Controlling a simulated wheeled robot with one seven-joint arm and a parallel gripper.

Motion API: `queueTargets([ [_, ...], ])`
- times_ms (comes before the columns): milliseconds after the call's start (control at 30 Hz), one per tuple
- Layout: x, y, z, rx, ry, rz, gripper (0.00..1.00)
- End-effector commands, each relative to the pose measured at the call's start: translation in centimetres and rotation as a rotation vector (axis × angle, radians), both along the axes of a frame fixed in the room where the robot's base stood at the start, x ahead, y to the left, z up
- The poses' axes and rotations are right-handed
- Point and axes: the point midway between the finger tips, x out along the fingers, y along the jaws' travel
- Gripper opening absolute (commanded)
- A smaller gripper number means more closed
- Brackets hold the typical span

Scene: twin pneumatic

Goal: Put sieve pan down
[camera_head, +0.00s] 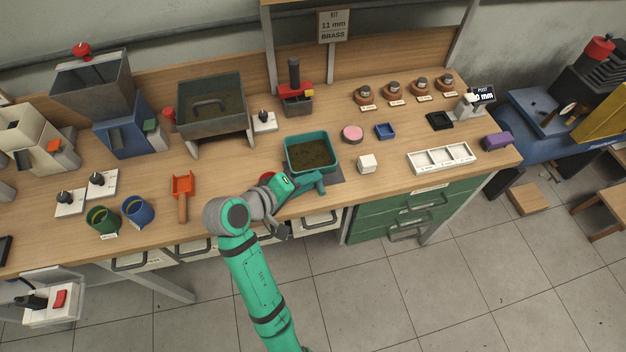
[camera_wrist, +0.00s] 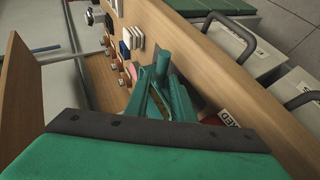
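The teal square pan (camera_head: 310,152) with brown grainy material in it looks like the sieve pan. It appears level, at or just over a dark grey mat (camera_head: 334,174) near the bench's front edge. My gripper (camera_head: 318,185) is at the pan's front side, its fingers close to or at the pan's near wall. Any handle there merges with the teal fingers. In the wrist view my gripper's teal fingers (camera_wrist: 165,88) come close together.
A large grey tray (camera_head: 213,138) stands behind left. An orange scoop (camera_head: 183,188) lies left.

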Motion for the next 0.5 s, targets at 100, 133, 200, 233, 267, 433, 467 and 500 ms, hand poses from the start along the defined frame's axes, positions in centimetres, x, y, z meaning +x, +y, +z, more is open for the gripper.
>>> queueTargets([
  [100,-1.5,1.4,1.3,0.002,-0.003,0.004,0.22],
  [133,-1.9,1.7,1.6,0.002,-0.002,0.003,0.22],
  [200,-2.8,2.6,2.3,0.001,-0.002,0.003,0.22],
  [233,-3.2,2.9,2.6,0.001,-0.002,0.003,0.22],
  [267,-3.6,3.2,2.9,0.001,-0.002,0.002,0.22],
  [433,-5.3,4.5,4.3,0.001,-0.001,-0.001,0.22],
  [467,-5.5,4.7,4.5,0.0,-0.001,-0.002,0.22],
  [500,-5.8,4.9,4.7,0.0,-0.001,-0.002,0.22],
])
